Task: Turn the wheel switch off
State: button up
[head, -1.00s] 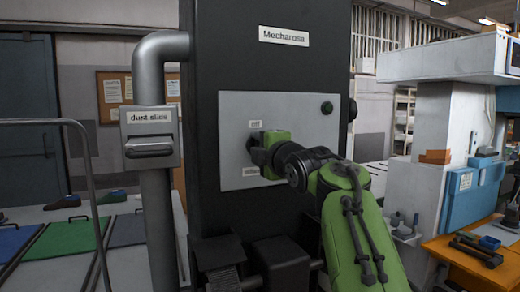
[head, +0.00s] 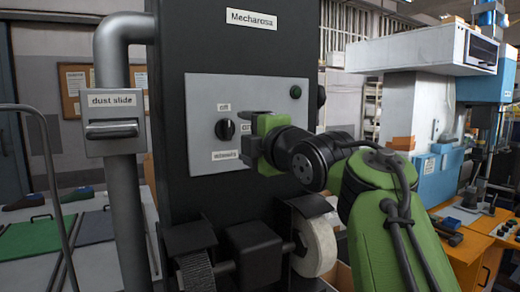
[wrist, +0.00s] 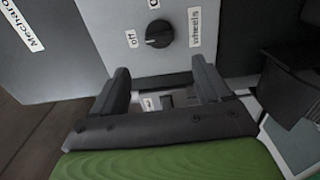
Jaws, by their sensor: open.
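The wheel switch is a round black knob (head: 225,129) on the grey panel (head: 205,92) of the black machine. Its labels read "off" above (head: 224,107), "wheels" below (head: 225,155) and "on" at the right, partly hidden by my gripper.
A dust slide box (head: 112,125) on a grey pipe stands at the left. A pale grinding wheel (head: 317,245) and dark housings stick out below the panel.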

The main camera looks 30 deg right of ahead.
jog(key=s, duration=0.5)
jog(key=shift+s, duration=0.15)
jog(key=shift+f, duration=0.15)
jog(key=s+a+f+m+g+p, duration=0.1)
jog(key=s+a+f+m+g, duration=0.2)
jog(key=f, duration=0.4)
jog(key=s+a+f+m+g, duration=0.2)
jog(key=s+a+f+m, duration=0.1)
jog(key=f+m, duration=0.25)
jog(key=s+a+f+m+g+p, duration=0.1)
jog(key=s+a+f+m+g, duration=0.15)
jog(key=f, duration=0.45)
jog(key=s+a+f+m+g, duration=0.2)
jog(key=s+f+m+g, duration=0.3)
jog(key=s+f, duration=0.7)
notch_tip(320, 180, down, 3)
jog(key=shift+r+m+p, duration=0.1)
jog(key=shift+m+p, duration=0.2)
jog(key=shift+m, duration=0.8)
